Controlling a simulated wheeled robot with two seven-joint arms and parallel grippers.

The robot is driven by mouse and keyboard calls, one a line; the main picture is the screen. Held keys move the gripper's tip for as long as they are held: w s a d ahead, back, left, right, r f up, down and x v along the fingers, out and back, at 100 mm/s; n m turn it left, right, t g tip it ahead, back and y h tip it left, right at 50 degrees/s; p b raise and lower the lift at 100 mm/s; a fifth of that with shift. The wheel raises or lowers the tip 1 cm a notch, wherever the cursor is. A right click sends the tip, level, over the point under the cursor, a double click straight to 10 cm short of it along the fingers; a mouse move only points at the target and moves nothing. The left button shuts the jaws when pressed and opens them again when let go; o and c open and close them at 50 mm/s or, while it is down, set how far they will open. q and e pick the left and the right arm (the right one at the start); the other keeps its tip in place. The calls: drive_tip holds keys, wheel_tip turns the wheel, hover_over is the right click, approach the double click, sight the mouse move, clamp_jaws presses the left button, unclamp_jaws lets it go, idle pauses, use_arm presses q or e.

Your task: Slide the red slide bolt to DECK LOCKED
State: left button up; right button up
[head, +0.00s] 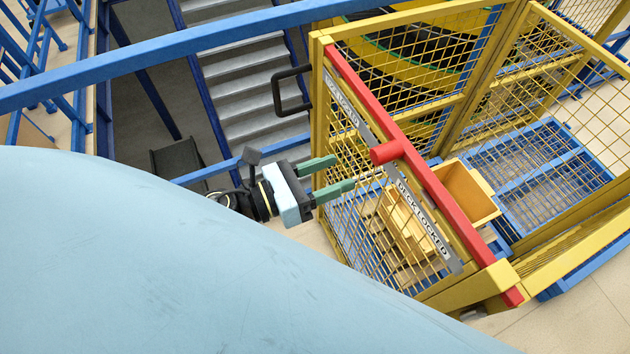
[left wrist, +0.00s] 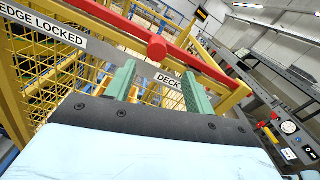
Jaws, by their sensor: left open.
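The red slide bolt (head: 440,190) is a long red bar along the top of the yellow mesh gate, with a round red knob (head: 386,152) sticking out toward my left gripper. The knob also shows in the left wrist view (left wrist: 157,48), just beyond and between the fingertips. A grey label strip below the bar reads DECK LOCKED (head: 423,217) at its lower right part; the left wrist view shows EDGE LOCKED (left wrist: 42,32) at the other end. My left gripper (head: 336,174) is open and empty, its green fingers short of the knob and apart from it. My right gripper is not in view.
A black handle (head: 291,91) juts from the gate's left side. Yellow mesh panels (head: 570,60) enclose a yellow bin (head: 466,190) and a blue grid platform (head: 540,175). A blue rail (head: 180,50) crosses above grey stairs. A control panel (left wrist: 288,128) stands right in the wrist view.

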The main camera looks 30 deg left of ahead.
use_arm(q)
drive_tip(key=shift+b+v, duration=0.35)
drive_tip(key=shift+v, duration=1.05)
drive_tip(key=s+a+f+n+g+y+b, duration=0.1)
drive_tip(key=a+f+n+y, duration=0.2)
drive_tip(key=f+n, duration=0.65)
drive_tip(key=s+a+f+n+g+y+b, duration=0.1)
drive_tip(key=a+f+n+y+b, duration=0.25)
drive_tip(key=f, duration=1.05)
drive_tip(key=s+a+f+n+g+y+p, duration=0.1)
drive_tip(key=a+f+n+g+y, duration=0.2)
drive_tip(key=f+n, duration=0.7)
drive_tip(key=s+f+n+g+y+b, duration=0.1)
drive_tip(key=s+f+n+g+b, duration=0.2)
drive_tip(key=s+f+n+g, duration=0.5)
drive_tip(key=s+f+n, duration=0.7)
drive_tip(key=s+f, duration=0.7)
drive_tip(key=s, duration=0.3)
drive_tip(key=shift+f, duration=0.2)
drive_tip(key=shift+d+y, duration=0.1)
drive_tip(key=shift+y, duration=0.15)
